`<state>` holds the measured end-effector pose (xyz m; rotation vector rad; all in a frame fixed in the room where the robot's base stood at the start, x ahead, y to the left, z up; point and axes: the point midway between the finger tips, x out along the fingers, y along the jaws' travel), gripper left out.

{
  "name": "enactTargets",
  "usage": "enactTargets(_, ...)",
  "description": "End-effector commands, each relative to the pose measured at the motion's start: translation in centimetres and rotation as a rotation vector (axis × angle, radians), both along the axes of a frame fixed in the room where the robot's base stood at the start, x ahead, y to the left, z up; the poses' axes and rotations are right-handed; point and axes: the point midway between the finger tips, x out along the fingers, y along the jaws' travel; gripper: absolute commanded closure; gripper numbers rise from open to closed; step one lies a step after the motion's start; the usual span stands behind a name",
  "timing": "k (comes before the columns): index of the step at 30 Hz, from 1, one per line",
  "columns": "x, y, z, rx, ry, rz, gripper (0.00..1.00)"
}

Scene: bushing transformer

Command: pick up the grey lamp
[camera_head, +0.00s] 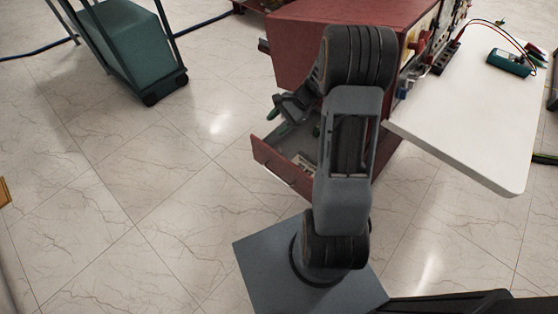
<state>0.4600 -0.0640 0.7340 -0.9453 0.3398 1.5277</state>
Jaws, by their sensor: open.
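I cannot make out a grey lamp with certainty in the head view. My gripper (279,121) is at the left of my arm, above the open drawer (280,169) of a red cabinet (291,58). Its fingers are apart, with green near their tips, and I see nothing held between them. Small pale and grey items lie in the drawer, too small to name. My arm hides the right part of the drawer and some of the cabinet front.
A white worktop (470,120) juts out at the right, with a teal meter (509,63) and wires on it. A green wheeled cart (128,45) stands at the upper left. The tiled floor (130,190) at the left is mostly clear.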

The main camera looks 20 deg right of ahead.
Motion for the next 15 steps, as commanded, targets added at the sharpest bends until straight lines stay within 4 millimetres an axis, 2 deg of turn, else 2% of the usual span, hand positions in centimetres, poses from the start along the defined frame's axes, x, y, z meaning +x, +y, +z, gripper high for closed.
enactTargets(1,0.8,-1.4,-4.8,0.073,0.048,-0.094,0.48)
enactTargets(6,2.6,-5.2,-13.5,0.279,0.15,-0.356,0.48)
enactTargets(10,3.0,-7.3,-18.4,0.392,0.196,-0.501,0.48)
enactTargets(12,3.1,-8.1,-20.3,0.438,0.214,-0.557,0.48)
enactTargets(15,3.1,-8.9,-22.1,0.481,0.229,-0.611,0.48)
